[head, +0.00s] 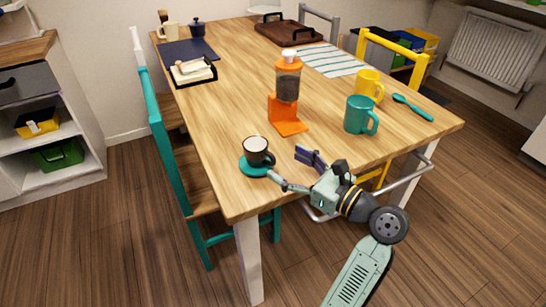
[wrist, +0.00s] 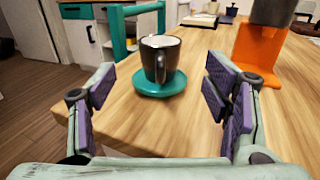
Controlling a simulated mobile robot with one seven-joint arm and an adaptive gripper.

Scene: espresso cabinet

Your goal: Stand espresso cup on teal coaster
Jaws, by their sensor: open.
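The espresso cup (head: 255,150) is dark outside and light inside. It stands upright on the round teal coaster (head: 247,169) near the table's front left corner. In the wrist view the cup (wrist: 160,62) sits on the teal coaster (wrist: 160,90), its handle facing my gripper. My gripper (head: 288,168) is open at the table's front edge, to the right of the cup. In the wrist view its purple-padded fingers (wrist: 165,100) are spread, with nothing between the pads. The cup is beyond the fingertips and apart from them.
An orange coffee grinder (head: 288,97) stands behind and right of the cup. A teal mug (head: 358,115), a yellow mug (head: 369,85) and a teal spoon (head: 412,108) are further right. A teal chair (head: 165,150) stands along the left edge. The table around the coaster is clear.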

